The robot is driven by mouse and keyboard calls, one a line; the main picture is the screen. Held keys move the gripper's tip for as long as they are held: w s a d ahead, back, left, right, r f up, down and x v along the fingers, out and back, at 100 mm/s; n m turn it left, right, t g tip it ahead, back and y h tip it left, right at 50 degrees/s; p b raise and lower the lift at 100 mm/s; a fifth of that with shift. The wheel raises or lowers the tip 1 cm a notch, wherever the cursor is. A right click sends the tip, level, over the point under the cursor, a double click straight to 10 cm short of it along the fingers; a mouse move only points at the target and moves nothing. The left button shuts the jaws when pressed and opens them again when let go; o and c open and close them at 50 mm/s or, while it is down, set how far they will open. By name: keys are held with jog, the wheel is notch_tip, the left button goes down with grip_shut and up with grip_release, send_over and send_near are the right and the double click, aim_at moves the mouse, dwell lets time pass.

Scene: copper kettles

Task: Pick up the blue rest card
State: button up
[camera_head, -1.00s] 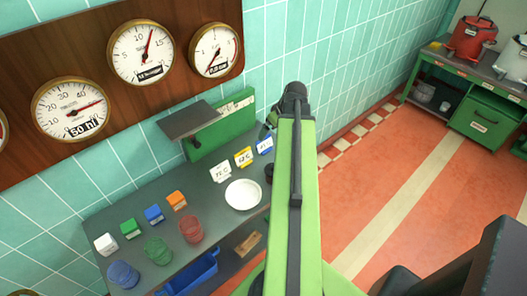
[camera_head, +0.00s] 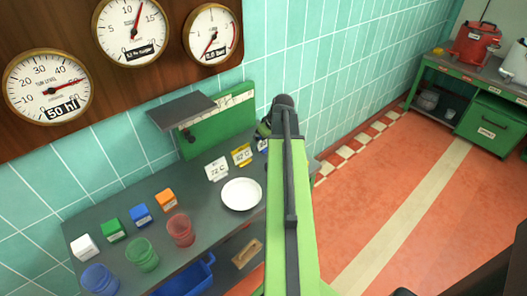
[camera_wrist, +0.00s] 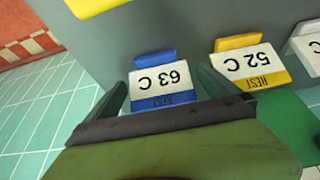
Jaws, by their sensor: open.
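The blue rest card reads "63 C", with a blue "REST" band and a blue holder. It shows upside down in the wrist view (camera_wrist: 164,87). In the head view only a sliver of the blue rest card (camera_head: 263,145) shows beside my arm. My gripper (camera_wrist: 163,92) is open, with one dark green finger on each side of the card in the wrist view. I cannot tell whether the fingers touch it. In the head view my gripper (camera_head: 265,129) is mostly hidden at the arm's far end, near the shelf's right end.
A yellow card (camera_wrist: 250,67) reading "52 C" stands beside the blue one, with a white card (camera_head: 216,169) beyond. A white plate (camera_head: 241,195) lies in front. Coloured blocks and cups stand further left. A green board (camera_head: 217,127) is behind the cards.

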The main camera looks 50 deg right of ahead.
jog(key=c, duration=1.4)
jog(key=shift+r, duration=0.15)
notch_tip(320, 180, up, 4)
jog(key=p, duration=0.4)
jog(key=shift+r+p, duration=0.15)
jog(key=shift+p, duration=0.25)
jog(key=s+r+p, duration=0.2)
jog(key=s, duration=0.2)
jog(key=s+r+p, duration=0.2)
jog(key=s, duration=0.1)
jog(key=s+d+r+p, duration=0.1)
jog(key=s+r+p, duration=0.1)
jog(key=s, duration=0.2)
jog(key=shift+s+r, duration=0.25)
jog(key=shift+s, duration=0.1)
